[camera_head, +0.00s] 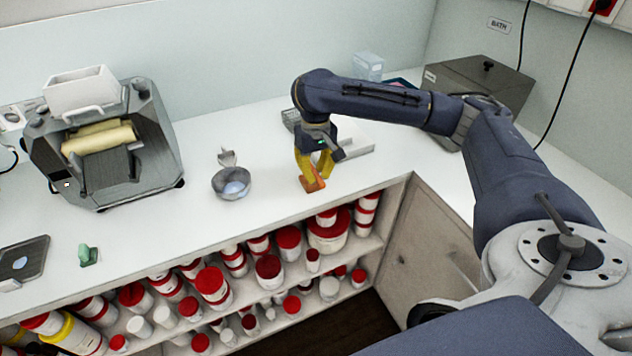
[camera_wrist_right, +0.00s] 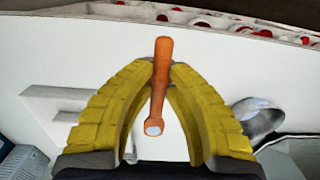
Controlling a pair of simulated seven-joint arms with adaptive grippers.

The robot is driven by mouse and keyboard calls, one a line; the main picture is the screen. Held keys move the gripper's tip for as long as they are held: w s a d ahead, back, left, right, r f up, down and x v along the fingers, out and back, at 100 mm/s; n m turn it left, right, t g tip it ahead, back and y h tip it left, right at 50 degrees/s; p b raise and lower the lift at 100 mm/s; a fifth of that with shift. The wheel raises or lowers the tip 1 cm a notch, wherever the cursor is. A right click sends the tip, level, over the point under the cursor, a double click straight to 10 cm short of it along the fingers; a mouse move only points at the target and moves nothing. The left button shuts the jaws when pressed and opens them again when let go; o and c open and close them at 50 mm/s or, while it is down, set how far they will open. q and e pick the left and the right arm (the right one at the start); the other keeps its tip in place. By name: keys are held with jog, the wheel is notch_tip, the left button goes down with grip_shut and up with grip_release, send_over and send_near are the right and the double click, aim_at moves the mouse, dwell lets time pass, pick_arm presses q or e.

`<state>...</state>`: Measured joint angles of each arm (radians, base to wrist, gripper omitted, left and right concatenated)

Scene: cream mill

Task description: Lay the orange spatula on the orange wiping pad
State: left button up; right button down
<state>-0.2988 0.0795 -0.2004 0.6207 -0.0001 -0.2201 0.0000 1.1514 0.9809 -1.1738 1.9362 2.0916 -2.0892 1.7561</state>
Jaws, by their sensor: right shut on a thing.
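The orange spatula (camera_head: 315,184) is between the fingers of my right gripper (camera_head: 311,181), low over the white counter near its front edge. In the right wrist view, the yellow fingers (camera_wrist_right: 162,72) are shut on the spatula (camera_wrist_right: 161,62), which shows as a slim orange bar with a pale spot at its near end. I cannot tell whether it touches the counter. I cannot make out a separate orange wiping pad in either view. My left gripper is not in view.
A grey bowl (camera_head: 231,183) stands left of the gripper, and a roller mill (camera_head: 110,140) further left. A pale flat tray (camera_head: 357,143) lies behind the gripper, and a grey box (camera_head: 478,85) at back right. Shelves of red-lidded jars (camera_head: 268,270) lie below the front edge.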

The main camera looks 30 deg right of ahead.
aim_at(316, 173)
jog(key=shift+f, duration=1.75)
jog(key=shift+f, duration=0.1)
jog(key=c, duration=1.4)
grip_release()
jog(key=shift+r, duration=6.05)
